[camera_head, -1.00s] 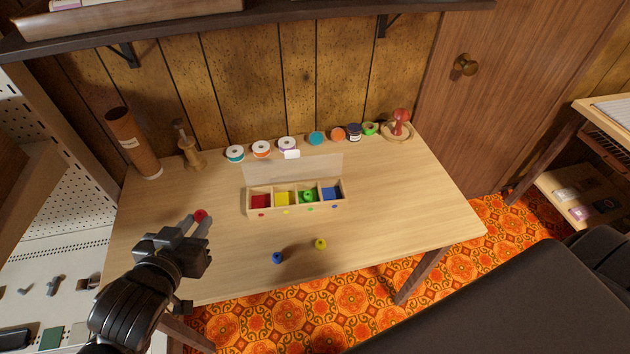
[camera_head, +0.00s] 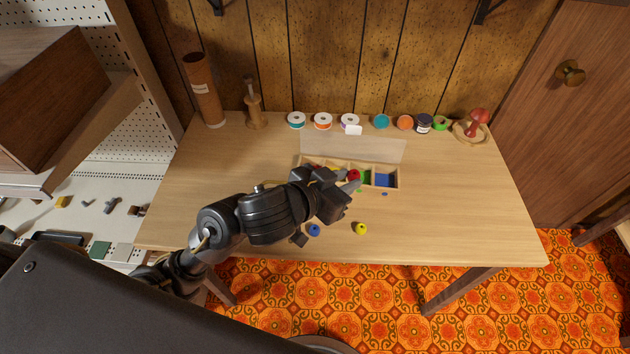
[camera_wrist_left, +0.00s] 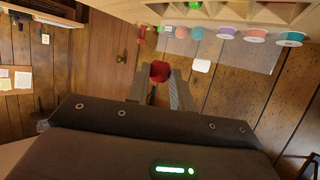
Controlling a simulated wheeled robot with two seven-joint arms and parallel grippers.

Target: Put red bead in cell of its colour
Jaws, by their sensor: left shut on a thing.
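The red bead (camera_head: 354,175) is pinched between the fingertips of my left gripper (camera_head: 350,180). It also shows in the wrist view (camera_wrist_left: 160,71), with the gripper (camera_wrist_left: 158,82) shut on it. In the head view the bead overlaps the middle of the wooden sorting box (camera_head: 397,183), near the green cell (camera_head: 365,176); its exact height is unclear. The red cell (camera_head: 317,168) is at the box's left end, partly hidden by my gripper. The yellow cell is mostly hidden. My right gripper is out of view.
A blue bead (camera_head: 314,230) and a yellow bead (camera_head: 361,229) lie on the table (camera_head: 460,220) in front of the box. The box's lid (camera_head: 380,149) stands open behind it. Several spools and tapes line the back. A red-topped stand (camera_head: 476,124) is at the back right.

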